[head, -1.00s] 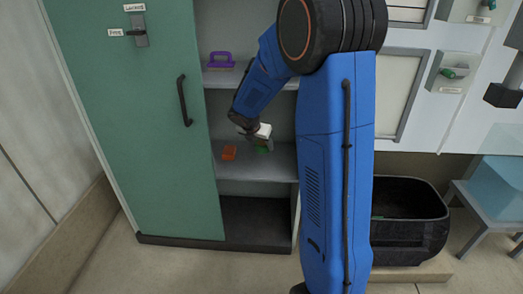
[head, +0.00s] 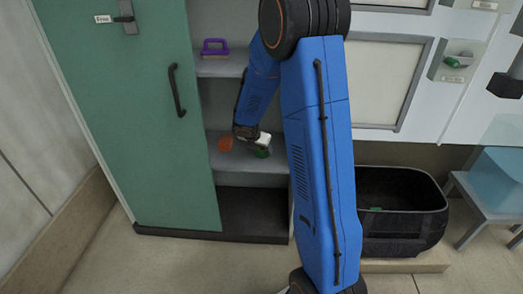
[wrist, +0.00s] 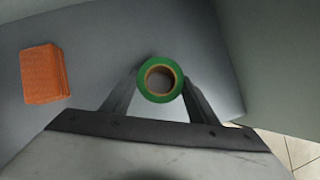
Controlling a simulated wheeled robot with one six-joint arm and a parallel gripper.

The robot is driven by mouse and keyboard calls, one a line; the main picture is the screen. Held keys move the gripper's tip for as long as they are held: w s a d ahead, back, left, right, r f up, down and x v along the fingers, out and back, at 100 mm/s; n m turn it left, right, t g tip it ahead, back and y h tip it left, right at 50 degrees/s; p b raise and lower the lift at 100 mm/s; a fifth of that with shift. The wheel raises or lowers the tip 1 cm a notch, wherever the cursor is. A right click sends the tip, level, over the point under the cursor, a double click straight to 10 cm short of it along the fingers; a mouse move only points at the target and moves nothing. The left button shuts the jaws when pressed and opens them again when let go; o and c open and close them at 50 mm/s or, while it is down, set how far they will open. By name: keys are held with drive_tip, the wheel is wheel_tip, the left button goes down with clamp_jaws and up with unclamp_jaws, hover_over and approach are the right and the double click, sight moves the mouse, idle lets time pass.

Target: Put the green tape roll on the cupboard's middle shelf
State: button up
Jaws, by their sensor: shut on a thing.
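The green tape roll (wrist: 142,80) is between the fingertips of my gripper (wrist: 159,88) in the wrist view, with its brown core facing the camera. My gripper is shut on it. In the head view the green tape roll (head: 262,154) shows just below my gripper (head: 258,146), over the cupboard's middle shelf (head: 240,173). I cannot tell whether the roll touches the shelf.
An orange block (head: 225,143) lies on the same shelf, left of the roll; it also shows in the wrist view (wrist: 43,73). The green cupboard door (head: 130,120) stands at left. A black bin (head: 402,215) is at right.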

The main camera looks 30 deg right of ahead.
drive_tip(key=shift+f, duration=0.3)
drive_tip(key=o, duration=1)
drive_tip(key=shift+o, duration=0.2)
drive_tip(key=s+a+r+m, duration=0.3)
drive_tip(key=s+r, duration=0.2)
drive_tip(key=r, duration=0.3)
drive_tip(key=s+a+r+m, duration=0.35)
drive_tip(key=s+r, duration=0.25)
drive_tip(key=r, duration=0.2)
drive_tip(key=s+a+r+m+y, duration=0.1)
drive_tip(key=s+a+m, duration=0.3)
drive_tip(key=s, duration=0.5)
drive_tip(key=s+a+r+m+y, duration=0.2)
drive_tip(key=s+a+r+m, duration=0.1)
drive_tip(key=s+m, duration=0.5)
drive_tip(key=s+a+r+m+t+y, duration=0.1)
drive_tip(key=s+a+m, duration=0.3)
drive_tip(key=s, duration=0.7)
drive_tip(key=shift+a+r+m+y, duration=0.35)
drive_tip(key=shift+r+m+y, duration=0.35)
drive_tip(key=shift+m, duration=0.45)
drive_tip(key=shift+w, duration=0.1)
